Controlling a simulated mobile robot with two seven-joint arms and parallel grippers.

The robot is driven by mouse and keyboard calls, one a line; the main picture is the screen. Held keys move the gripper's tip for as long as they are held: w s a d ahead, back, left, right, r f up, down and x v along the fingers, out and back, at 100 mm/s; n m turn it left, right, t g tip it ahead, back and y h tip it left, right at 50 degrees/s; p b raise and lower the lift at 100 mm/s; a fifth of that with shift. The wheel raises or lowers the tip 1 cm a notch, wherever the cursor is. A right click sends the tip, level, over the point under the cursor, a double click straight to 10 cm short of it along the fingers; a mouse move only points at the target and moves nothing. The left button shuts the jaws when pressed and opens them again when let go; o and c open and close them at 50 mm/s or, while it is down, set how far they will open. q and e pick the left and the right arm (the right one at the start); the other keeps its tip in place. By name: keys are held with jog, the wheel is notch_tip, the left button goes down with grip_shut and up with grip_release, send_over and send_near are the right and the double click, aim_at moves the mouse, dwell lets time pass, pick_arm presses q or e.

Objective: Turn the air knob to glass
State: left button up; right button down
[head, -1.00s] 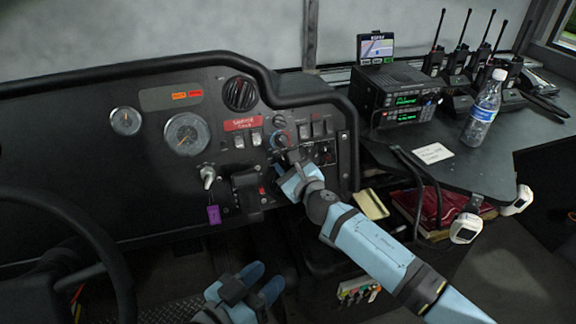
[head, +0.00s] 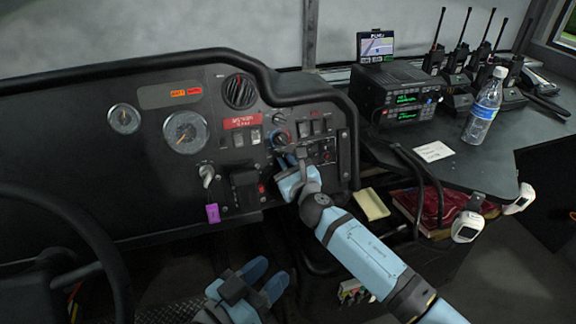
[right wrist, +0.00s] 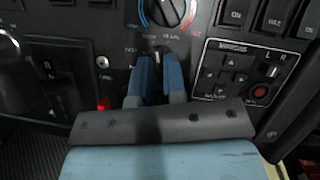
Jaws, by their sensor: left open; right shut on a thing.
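The air knob (right wrist: 158,57) is on the dashboard panel just below the larger temperature knob (right wrist: 167,10) with its blue and red arc. My right gripper (right wrist: 157,62) is shut on the air knob, a blue finger at each side of it. The fingers hide most of the knob, and its pointer cannot be read. In the head view, my right gripper (head: 289,163) reaches the panel below the temperature knob (head: 280,138). My left gripper (head: 265,277) is open and empty, low in front of the dashboard.
Rocker switches (head: 311,127) and a mirror control panel (right wrist: 240,75) lie right of the knob. A lever block (head: 244,190) and a key with a purple tag (head: 212,213) are to the left. The steering wheel (head: 105,255) is at lower left.

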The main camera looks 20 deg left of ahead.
jog(key=shift+a+m+t+h, duration=0.1)
jog(key=shift+m+t+h, duration=0.25)
jog(key=shift+m, duration=0.85)
jog(key=shift+r+m+t+h, duration=0.1)
jog(key=shift+m+t+h, duration=0.15)
jog(key=shift+m, duration=0.25)
jog(key=m+h, duration=0.1)
jog(key=m, duration=0.1)
jog(key=shift+a+r+m+t+b, duration=0.1)
jog(key=shift+m+t+b, duration=0.2)
jog(key=shift+m+t, duration=0.1)
pick_arm(q)
jog(key=shift+d+r+t+h, duration=0.25)
jog(key=shift+r+t+h, duration=0.15)
jog(key=shift+r, duration=0.7)
pick_arm(e)
jog(key=shift+m+h, duration=0.3)
jog(key=shift+m, duration=0.5)
jog(key=shift+r+m, duration=0.1)
jog(key=shift+m, duration=0.2)
